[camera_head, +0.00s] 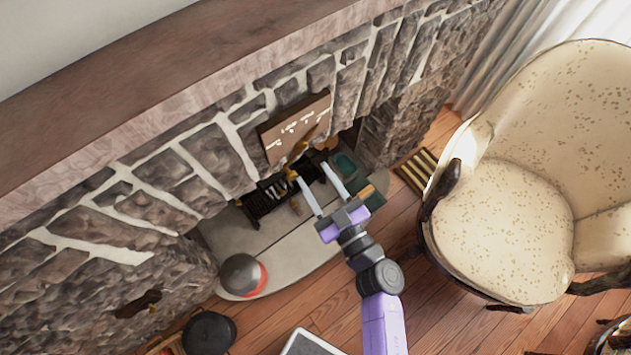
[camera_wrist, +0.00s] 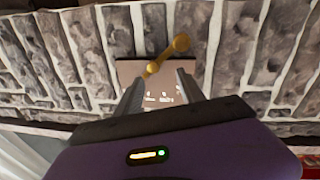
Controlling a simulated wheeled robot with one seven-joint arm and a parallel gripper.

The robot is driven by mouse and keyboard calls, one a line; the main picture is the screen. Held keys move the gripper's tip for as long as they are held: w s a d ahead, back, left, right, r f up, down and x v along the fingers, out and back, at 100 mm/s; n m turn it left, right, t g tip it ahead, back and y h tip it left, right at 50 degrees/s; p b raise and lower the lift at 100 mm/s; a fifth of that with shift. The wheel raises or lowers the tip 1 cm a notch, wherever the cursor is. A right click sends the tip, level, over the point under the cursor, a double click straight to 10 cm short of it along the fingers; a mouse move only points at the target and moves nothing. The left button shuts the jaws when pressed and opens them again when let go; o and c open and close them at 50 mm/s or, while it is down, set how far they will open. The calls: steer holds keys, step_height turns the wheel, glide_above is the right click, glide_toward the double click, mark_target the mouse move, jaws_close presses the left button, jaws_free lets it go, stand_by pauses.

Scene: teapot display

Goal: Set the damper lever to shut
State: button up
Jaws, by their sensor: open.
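The damper lever (camera_wrist: 167,55) is a golden bar with a round knob, in front of a brown plate (camera_wrist: 130,70) with white markings on the stone fireplace. In the wrist view it slants from lower left to its knob at upper right. In the head view the lever (camera_head: 299,149) is small and partly hard to make out below the plate (camera_head: 291,127). My gripper (camera_head: 309,171) is open, its two fingers pointing toward the lever. In the wrist view the lever shows beyond and between the fingertips of my gripper (camera_wrist: 160,82); I cannot tell whether they touch it.
The wooden mantel (camera_head: 150,85) overhangs the stone wall. A dark grate (camera_head: 265,198) stands in the firebox below. A grey and red round object (camera_head: 242,274) rests on the hearth (camera_head: 270,235), with a black pot (camera_head: 208,333) nearby. A cream armchair (camera_head: 510,215) stands at right.

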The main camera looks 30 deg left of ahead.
mark_target(292, 180)
steer(key=s+f+g, duration=0.2)
steer(key=s+f, duration=0.1)
steer(key=f, duration=0.2)
steer(key=shift+m, duration=0.5)
steer(key=x, duration=0.3)
steer(key=b+x, duration=0.1)
steer(key=x, duration=0.3)
steer(key=shift+a+r, duration=0.2)
steer(key=shift+r, duration=0.05)
steer(key=shift+s, duration=0.1)
jaws_close()
steer(key=shift+g, duration=0.3)
steer(key=shift+s+a, duration=0.15)
steer(key=shift+s, duration=0.05)
